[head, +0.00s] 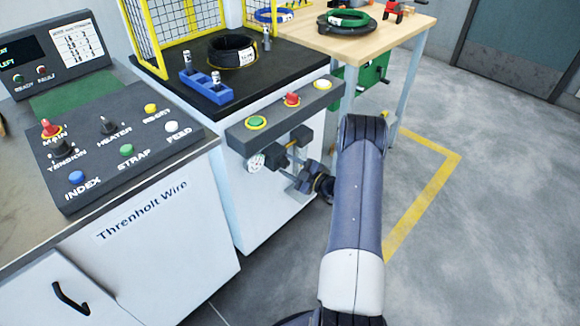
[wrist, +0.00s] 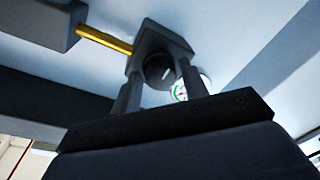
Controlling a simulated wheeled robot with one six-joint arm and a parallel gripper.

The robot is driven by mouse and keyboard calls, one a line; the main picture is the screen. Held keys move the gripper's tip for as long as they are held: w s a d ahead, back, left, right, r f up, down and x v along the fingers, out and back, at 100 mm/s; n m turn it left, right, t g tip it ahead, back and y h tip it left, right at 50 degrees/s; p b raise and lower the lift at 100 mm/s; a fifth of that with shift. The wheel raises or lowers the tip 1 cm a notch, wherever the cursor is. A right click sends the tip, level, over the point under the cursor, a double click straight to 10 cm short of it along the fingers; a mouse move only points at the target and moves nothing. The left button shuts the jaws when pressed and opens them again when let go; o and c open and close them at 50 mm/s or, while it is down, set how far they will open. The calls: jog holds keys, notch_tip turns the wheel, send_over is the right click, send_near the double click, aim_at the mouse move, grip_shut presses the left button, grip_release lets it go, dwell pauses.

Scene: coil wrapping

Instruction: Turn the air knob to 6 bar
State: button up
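The air knob (wrist: 160,72) is a dark round knob with a white mark, under a grey regulator body in the wrist view. My gripper (wrist: 160,85) has its two fingers apart, one on each side of the knob. I cannot make out contact between the fingers and the knob. In the head view my gripper (head: 292,164) is at the regulator below the button bar, and the knob is hidden. The white gauge (head: 257,162) shows at its left.
The button bar (head: 280,112) with green, red and white buttons juts out just above my gripper. A yellow pipe (wrist: 104,40) enters the regulator. The control panel (head: 115,145) stands at left, and a wooden table (head: 400,30) stands behind. The floor at right is open.

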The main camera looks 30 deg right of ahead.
jog(key=shift+o, duration=1.1)
jog(key=shift+s, duration=0.1)
jog(key=v, duration=1)
jog(key=shift+s+d+p, duration=0.25)
jog(key=shift+p, duration=0.1)
jog(key=x, duration=1)
jog(key=shift+w+a+b, duration=0.25)
jog(key=shift+w+b, duration=0.1)
jog(key=shift+b, duration=0.05)
